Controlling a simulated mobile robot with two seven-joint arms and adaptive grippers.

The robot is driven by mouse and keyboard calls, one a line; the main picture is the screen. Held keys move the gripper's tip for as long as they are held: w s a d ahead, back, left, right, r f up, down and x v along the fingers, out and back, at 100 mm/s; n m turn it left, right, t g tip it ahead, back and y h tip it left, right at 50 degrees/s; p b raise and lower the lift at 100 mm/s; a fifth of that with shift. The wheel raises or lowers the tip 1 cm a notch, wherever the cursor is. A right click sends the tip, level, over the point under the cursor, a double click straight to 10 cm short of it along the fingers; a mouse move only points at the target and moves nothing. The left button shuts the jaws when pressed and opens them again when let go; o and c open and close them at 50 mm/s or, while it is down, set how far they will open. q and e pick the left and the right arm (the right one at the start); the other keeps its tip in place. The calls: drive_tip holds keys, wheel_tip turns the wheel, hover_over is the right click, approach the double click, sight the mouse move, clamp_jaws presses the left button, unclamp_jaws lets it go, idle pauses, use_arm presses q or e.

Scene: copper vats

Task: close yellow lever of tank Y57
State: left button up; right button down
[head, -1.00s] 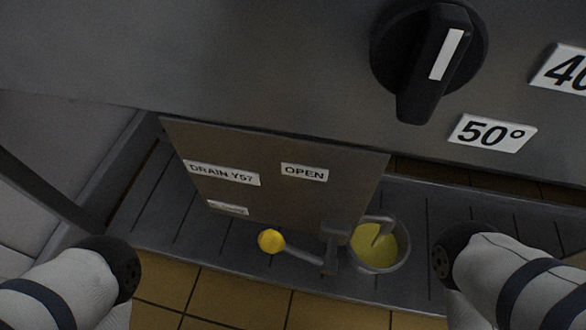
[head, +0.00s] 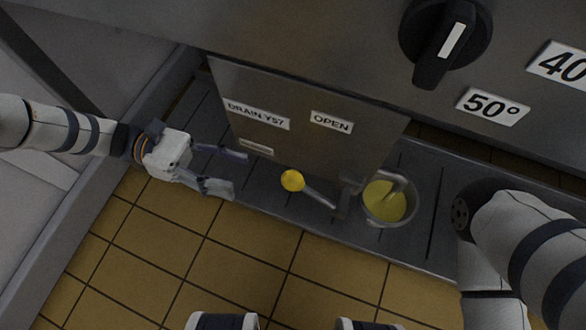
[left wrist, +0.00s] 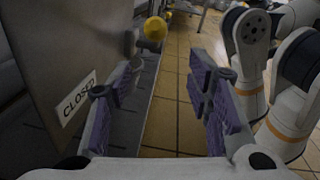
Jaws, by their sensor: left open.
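The yellow lever knob (head: 292,180) sits on a grey metal arm that runs right to a valve (head: 347,190) under the drain panel. The panel carries a "DRAIN Y57" label (head: 257,114) and an "OPEN" label (head: 331,122). My left gripper (head: 240,172) is open and empty, left of the knob, with its fingers pointing toward it and a gap between. In the left wrist view the knob (left wrist: 155,28) is ahead, beyond the purple-padded fingers (left wrist: 165,100). My right arm is at the right of the head view; its gripper is out of view.
A pot with yellow liquid (head: 386,201) stands under the spout, right of the lever. A "CLOSED" label (left wrist: 77,100) shows on the panel's side in the left wrist view. A black dial (head: 445,40) is above. The tiled floor (head: 230,250) in front is clear.

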sight(290, 179)
use_arm(q)
drive_tip(key=x, duration=0.3)
drive_tip(key=r+x, duration=0.1)
drive_tip(key=x, duration=0.3)
drive_tip(key=w+p+x, duration=0.1)
drive_tip(key=x, duration=0.3)
drive_tip(key=shift+d+r, duration=0.35)
drive_tip(key=shift+r, duration=0.05)
clamp_jaws()
